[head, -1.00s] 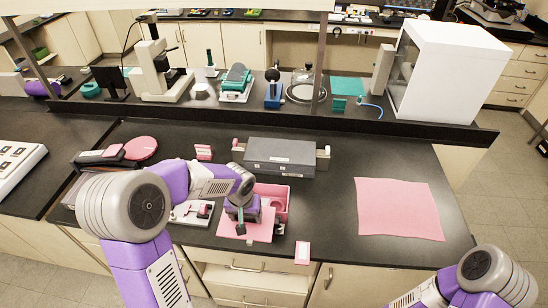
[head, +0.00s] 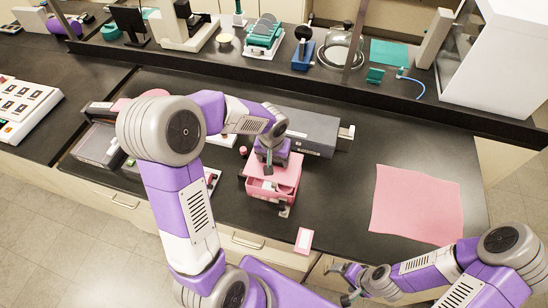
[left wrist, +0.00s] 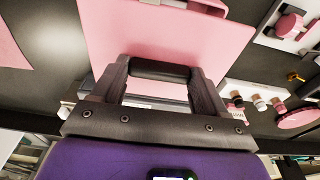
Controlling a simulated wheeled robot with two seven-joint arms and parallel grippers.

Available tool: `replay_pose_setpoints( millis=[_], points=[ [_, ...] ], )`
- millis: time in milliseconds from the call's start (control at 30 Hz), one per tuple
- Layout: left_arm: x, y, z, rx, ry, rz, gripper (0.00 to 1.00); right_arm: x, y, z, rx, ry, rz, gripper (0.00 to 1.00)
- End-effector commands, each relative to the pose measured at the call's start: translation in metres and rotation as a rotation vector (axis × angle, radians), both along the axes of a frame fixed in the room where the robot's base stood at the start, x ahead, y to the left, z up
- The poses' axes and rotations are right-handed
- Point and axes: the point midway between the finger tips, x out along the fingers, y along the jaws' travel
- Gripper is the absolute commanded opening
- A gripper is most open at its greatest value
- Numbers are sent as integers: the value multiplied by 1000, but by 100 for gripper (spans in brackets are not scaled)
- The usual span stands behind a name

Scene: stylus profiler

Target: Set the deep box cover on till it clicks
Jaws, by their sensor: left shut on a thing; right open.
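The pink cover (head: 284,172) is a flat plate with a dark bar handle (left wrist: 160,71). My left gripper (head: 270,160) is shut on that handle, and its two fingers (left wrist: 160,85) stand at the handle's ends in the left wrist view. The cover is over the pink deep box (head: 270,197), whose front shows below it near the bench's front edge. A dark gap shows between cover and box at the front, so the cover looks raised or tilted; whether any edge touches is unclear. My right gripper (head: 347,285) is open and empty, low in front of the bench.
A grey instrument box (head: 315,134) stands right behind the pink box. A pink sheet (head: 415,203) lies to the right, with clear black bench between. A small pink-and-white block (head: 304,240) is at the front edge. A raised shelf with instruments runs behind.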

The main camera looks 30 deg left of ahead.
Motion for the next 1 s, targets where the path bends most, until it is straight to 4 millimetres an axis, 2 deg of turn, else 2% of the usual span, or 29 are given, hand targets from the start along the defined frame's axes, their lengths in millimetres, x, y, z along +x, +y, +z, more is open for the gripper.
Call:
replay_pose_setpoints(
  millis=[500, 1000],
  points=[
    [0, 0, -47, 0, 0, 0, 19, 0, 0, -46, 0, -1, 0, 87],
    [0, 0, -50, 0, -1, 0, 19, 0, 0, -49, 0, -1, 0, 87]
  ],
)
